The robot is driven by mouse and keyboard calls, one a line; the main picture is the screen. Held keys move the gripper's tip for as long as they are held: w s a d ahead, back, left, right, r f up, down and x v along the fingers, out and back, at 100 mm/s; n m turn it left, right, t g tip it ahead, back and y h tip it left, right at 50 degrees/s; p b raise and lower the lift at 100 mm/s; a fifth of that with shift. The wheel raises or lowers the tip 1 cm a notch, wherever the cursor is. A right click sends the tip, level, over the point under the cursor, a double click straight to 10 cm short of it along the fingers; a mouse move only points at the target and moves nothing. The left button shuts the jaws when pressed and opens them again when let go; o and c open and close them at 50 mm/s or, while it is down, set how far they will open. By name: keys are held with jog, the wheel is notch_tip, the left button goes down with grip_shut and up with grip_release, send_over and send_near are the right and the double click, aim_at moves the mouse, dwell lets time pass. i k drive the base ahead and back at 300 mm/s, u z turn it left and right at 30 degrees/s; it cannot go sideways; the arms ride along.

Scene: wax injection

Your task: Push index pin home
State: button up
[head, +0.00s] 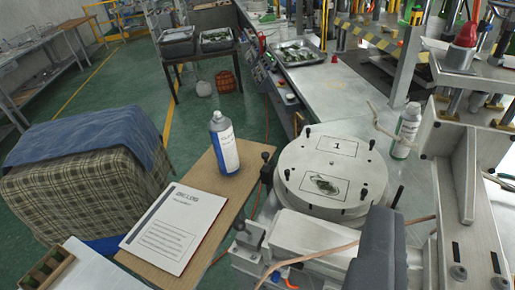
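A round pale fixture plate (285,165) marked "1" sits on a grey base right of centre. Several small black pins stand around its rim. A black knob (265,157) stands just left of the plate, and another dark knob (239,225) is at the base's lower left. I cannot tell which of these is the index pin, or how deep any sits. A dark grey block (383,250) at the bottom, in front of the plate, appears to be part of my gripper. Its fingertips cannot be made out, and it hides part of the base.
A spray can (224,145) and a printed sheet (175,228) are on a brown board (205,180) to the left. A grey upright bracket (470,190) closes the right side. A cloth-covered seat (85,185) is far left.

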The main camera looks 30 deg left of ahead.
aim_at(265, 156)
jog(key=i, duration=0.95)
jog(key=z, duration=0.05)
